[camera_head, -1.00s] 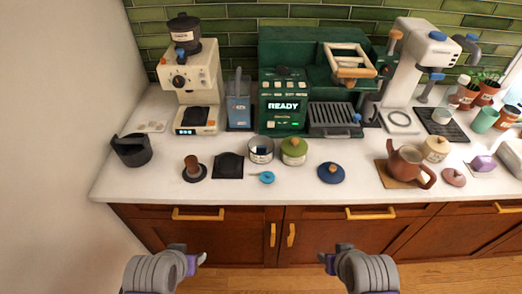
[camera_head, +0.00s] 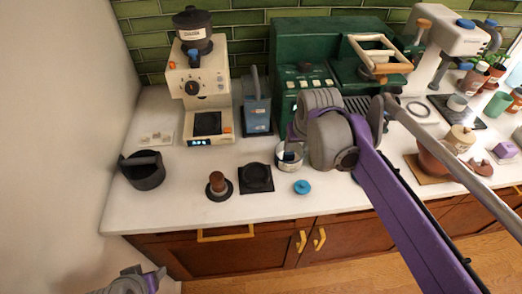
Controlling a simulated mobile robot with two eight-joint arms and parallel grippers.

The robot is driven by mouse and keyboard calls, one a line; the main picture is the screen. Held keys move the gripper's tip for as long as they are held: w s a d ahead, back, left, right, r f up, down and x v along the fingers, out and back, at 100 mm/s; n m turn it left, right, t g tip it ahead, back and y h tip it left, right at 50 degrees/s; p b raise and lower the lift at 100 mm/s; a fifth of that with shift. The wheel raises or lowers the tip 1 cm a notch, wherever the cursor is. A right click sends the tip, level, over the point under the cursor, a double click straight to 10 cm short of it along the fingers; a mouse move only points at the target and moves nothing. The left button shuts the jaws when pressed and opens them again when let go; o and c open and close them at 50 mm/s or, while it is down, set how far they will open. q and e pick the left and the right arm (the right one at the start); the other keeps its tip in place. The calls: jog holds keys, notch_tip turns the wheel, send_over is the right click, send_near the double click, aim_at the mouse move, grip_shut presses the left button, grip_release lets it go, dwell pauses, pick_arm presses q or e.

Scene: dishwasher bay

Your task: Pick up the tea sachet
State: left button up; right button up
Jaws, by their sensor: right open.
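I cannot make out a tea sachet for certain. A small open metal tin (camera_head: 289,161) stands on the white counter, with something pale and dark in it, too small to tell. My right gripper (camera_head: 292,138) is open, just over the tin's rim, and its wrist and purple arm hide the counter to the right. Small flat pale pieces (camera_head: 156,138) lie at the back left and could be packets. My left gripper (camera_head: 153,279) is at the bottom left, below the counter and partly cut off; its jaws are unclear.
A blue lid (camera_head: 302,187), a black square mat (camera_head: 256,178), a brown tamper (camera_head: 217,186) and a dark cup (camera_head: 143,170) stand near the front. A cream grinder (camera_head: 203,90), a blue container (camera_head: 257,107) and a green coffee machine (camera_head: 300,60) stand behind.

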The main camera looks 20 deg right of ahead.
aim_at(289, 153)
jog(key=x, duration=0.2)
jog(key=w+x, duration=0.1)
jog(key=x, duration=0.7)
jog(key=shift+w+f+b, duration=0.2)
jog(key=shift+f+b, duration=0.1)
grip_shut()
